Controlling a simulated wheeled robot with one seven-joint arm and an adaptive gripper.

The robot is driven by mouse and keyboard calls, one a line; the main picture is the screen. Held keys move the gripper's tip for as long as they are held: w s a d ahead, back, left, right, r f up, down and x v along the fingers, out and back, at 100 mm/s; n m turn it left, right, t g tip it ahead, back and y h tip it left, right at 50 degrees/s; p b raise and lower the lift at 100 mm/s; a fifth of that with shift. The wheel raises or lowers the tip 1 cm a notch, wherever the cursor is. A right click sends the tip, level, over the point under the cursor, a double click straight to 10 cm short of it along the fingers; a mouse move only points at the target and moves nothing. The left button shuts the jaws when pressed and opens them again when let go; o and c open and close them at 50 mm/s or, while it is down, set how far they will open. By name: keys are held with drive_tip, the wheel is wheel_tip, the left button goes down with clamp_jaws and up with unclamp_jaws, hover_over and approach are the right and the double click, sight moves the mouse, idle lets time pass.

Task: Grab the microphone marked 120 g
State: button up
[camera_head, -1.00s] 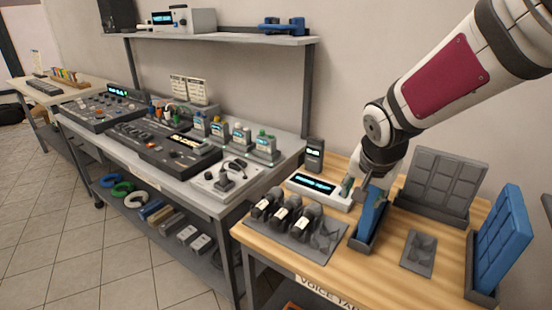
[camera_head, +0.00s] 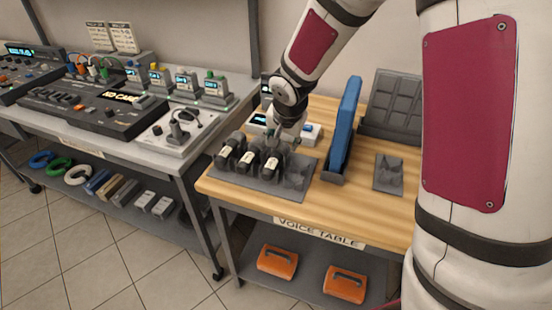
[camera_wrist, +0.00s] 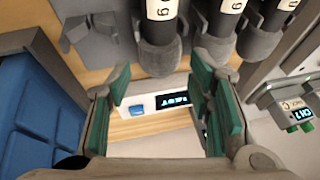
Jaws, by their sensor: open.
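Three dark microphones with white labels lie in a grey rack (camera_head: 262,182) on the wooden table: left (camera_head: 228,152), middle (camera_head: 247,157) and right (camera_head: 271,162). The rack's far-right place is empty. In the wrist view the right one (camera_wrist: 160,45) is at the top centre, with the middle one (camera_wrist: 219,30) and the left one (camera_wrist: 272,25) beside it. Their labels are cut off; only endings such as "0 g" show, so I cannot tell which is 120 g. My gripper (camera_head: 288,138) is open and empty, by the right microphone's far end. Its green pads (camera_wrist: 162,82) are spread apart.
A white scale with a lit display (camera_wrist: 150,105) lies behind the rack. An upright blue panel (camera_head: 345,125) stands close on the right, with a grey holder (camera_head: 390,172) beyond it. A mixer bench (camera_head: 150,140) is on the left. Orange cases (camera_head: 278,262) lie on the lower shelf.

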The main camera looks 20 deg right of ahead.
sight(282, 146)
drive_tip(key=b+x, duration=0.1)
drive_tip(key=x, duration=0.4)
drive_tip(key=shift+f, duration=0.1)
drive_tip(key=c, duration=0.9)
drive_tip(key=shift+o, duration=0.2)
